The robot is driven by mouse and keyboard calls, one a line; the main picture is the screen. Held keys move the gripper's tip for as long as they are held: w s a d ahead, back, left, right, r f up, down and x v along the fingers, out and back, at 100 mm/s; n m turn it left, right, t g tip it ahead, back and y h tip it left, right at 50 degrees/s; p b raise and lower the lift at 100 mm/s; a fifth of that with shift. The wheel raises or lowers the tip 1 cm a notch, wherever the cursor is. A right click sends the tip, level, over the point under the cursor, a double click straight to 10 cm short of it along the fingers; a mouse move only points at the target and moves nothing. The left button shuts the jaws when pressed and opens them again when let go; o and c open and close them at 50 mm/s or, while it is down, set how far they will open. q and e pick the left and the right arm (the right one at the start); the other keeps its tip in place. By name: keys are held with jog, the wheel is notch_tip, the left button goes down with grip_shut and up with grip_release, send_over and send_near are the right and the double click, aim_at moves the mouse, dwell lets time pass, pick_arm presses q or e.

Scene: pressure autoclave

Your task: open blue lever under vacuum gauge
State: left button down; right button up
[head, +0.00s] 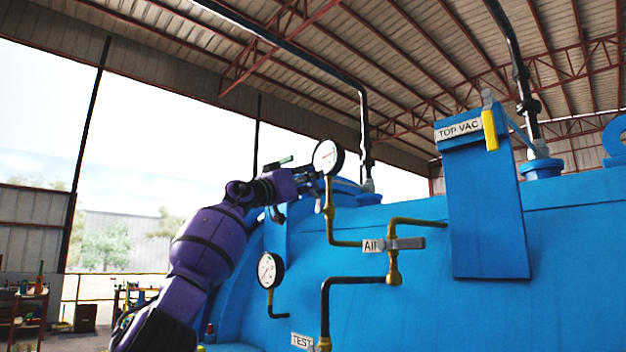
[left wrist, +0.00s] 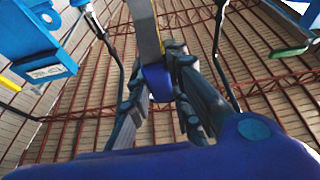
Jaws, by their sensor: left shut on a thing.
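The vacuum gauge (head: 327,157), a round white dial, stands on a brass pipe in the head view. My purple left arm reaches up from the left, and its gripper (head: 300,181) is just left of the gauge and its pipe. In the left wrist view, the blue lever grip (left wrist: 157,82) on a flat grey bar (left wrist: 145,32) sits between the fingers of my left gripper (left wrist: 165,95). The gripper is shut on it. In the head view the lever is largely hidden by the gripper and gauge. My right gripper is not in view.
The big blue vessel (head: 420,310) fills the right. A second gauge (head: 270,269) and the grey AIR lever (head: 410,243) are below. A yellow lever (head: 490,130) hangs by the TOP VAC sign (head: 459,129). A green lever (left wrist: 289,51) is near the gripper.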

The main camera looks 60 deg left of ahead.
pick_arm(q)
jog(key=shift+s+r, duration=0.2)
jog(key=shift+r, duration=0.05)
jog(key=c, duration=1.7)
grip_release()
jog(key=shift+w, duration=0.1)
jog(key=shift+o, duration=0.6)
jog(key=shift+f, duration=0.2)
jog(key=v, duration=1.2)
jog(key=shift+w+a, duration=0.1)
